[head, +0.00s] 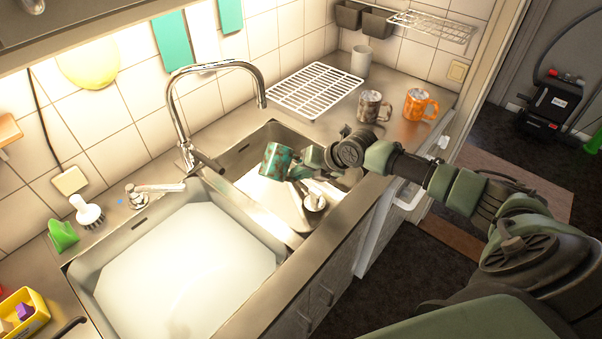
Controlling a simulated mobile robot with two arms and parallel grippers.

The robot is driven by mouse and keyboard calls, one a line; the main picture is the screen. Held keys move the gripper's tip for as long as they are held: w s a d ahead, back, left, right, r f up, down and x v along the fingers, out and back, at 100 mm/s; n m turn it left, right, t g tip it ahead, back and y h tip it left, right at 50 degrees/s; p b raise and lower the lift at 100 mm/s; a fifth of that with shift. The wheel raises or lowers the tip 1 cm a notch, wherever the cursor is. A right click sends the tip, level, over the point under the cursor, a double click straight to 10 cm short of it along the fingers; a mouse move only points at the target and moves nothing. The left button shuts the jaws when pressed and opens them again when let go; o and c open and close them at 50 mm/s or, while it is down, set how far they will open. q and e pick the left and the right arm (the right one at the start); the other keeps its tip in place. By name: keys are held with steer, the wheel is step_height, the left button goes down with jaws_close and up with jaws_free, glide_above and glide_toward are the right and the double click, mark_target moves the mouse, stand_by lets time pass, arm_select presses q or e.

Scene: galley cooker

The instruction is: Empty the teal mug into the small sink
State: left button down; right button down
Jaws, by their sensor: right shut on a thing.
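The teal mug (275,160), mottled with dark brown patches, is over the small sink (246,155), the right-hand basin. It looks tilted, with its open end toward the left; its inside is not clear to see. My right gripper (299,163) comes in from the right and is shut on the mug's right side. The fingers partly hide the mug's handle side. Below the mug, pale items that look like dishes (285,200) lie in the small sink. My left gripper is not in view.
A large sink (190,265) with a pale bottom lies at left. A chrome tap (182,110) arches beside the small sink. A white wire rack (315,90), a grey mottled mug (371,106), an orange mug (417,104) and a white cup (361,60) stand on the counter behind.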

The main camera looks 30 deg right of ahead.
steer(key=shift+a+f+y+b, duration=0.1)
steer(key=shift+y+b, duration=0.2)
steer(key=shift+b, duration=0.1)
stand_by(0.4)
steer(key=shift+a+f+m+g+y+b, duration=0.1)
steer(key=shift+f+m+g+y+b, duration=0.25)
steer(key=shift+b, duration=0.7)
steer(key=shift+s+a+f+m+g+y+b, duration=0.1)
steer(key=shift+s+a+m+g+y+b, duration=0.25)
steer(key=shift+b, duration=0.6)
steer(key=shift+w+d, duration=0.15)
steer(key=shift+f+y+b, duration=0.1)
steer(key=shift+y+b, duration=0.3)
steer(key=shift+b, duration=0.45)
steer(key=shift+f, duration=0.1)
